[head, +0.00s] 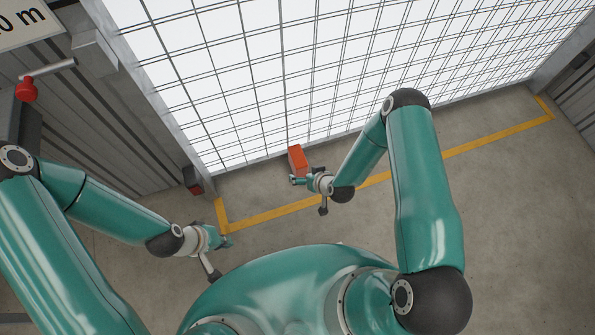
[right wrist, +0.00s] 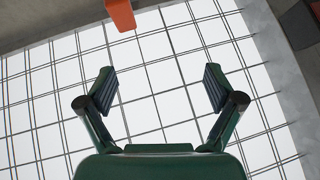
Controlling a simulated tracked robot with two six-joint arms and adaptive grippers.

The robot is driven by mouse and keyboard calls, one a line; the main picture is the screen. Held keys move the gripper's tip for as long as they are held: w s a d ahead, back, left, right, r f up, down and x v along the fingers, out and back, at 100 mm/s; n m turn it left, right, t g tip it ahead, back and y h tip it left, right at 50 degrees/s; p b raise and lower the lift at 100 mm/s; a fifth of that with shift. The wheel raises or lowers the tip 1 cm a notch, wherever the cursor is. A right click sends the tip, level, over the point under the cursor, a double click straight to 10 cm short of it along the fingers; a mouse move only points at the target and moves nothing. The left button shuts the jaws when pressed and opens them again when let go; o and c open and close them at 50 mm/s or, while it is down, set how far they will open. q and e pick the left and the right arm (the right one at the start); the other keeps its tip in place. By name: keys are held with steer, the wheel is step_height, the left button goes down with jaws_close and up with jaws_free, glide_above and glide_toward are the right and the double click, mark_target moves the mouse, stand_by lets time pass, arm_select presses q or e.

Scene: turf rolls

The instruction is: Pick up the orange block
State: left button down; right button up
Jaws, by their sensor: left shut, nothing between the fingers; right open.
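The orange block (head: 297,158) lies on the concrete floor by the foot of the wire mesh. In the right wrist view the orange block (right wrist: 121,14) shows at the top edge, partly cut off, beyond the fingers. My right gripper (head: 295,181) is just on the near side of the block in the head view. In the right wrist view my right gripper (right wrist: 160,88) is open, with nothing between its fingers. My left gripper (head: 226,242) is low at the left, well away from the block, shut and empty.
The wire mesh (head: 250,80) rises right behind the block. A yellow floor line (head: 275,213) runs in front of it. A small dark red thing (head: 193,180) stands at the corner post on the left. Bare floor (head: 510,200) is open on the right.

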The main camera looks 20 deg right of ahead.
steer(key=w+d+f+t+h+b, duration=0.1)
steer(key=w+f+t+b, duration=0.15)
steer(key=f, duration=0.35)
steer(key=w+d+f+n+t+h+b, duration=0.1)
steer(key=f+b, duration=0.3)
steer(key=f, duration=0.2)
steer(key=w+d+f+t+b, duration=0.1)
steer(key=f+t+b, duration=0.15)
steer(key=f, duration=0.35)
steer(key=b, duration=0.5)
glide_toward(299, 157)
steer(key=x, duration=0.2)
steer(key=a+x, duration=0.1)
steer(key=x, duration=0.1)
steer(key=shift+w+f, duration=0.2)
steer(key=shift+w, duration=0.15)
steer(key=shift+w+f, duration=0.1)
steer(key=shift+w, duration=0.45)
steer(key=b+x, duration=0.2)
steer(key=x, duration=0.1)
steer(key=b+x, duration=0.1)
steer(key=shift+w+d+f, duration=0.25)
steer(key=shift+d+f, duration=0.1)
steer(key=shift+w+b, duration=0.2)
steer(key=shift+b, duration=0.1)
arm_select(q)
step_height(299, 157, down, 20)
steer(key=shift+f, duration=0.2)
arm_select(e)
jaws_close()
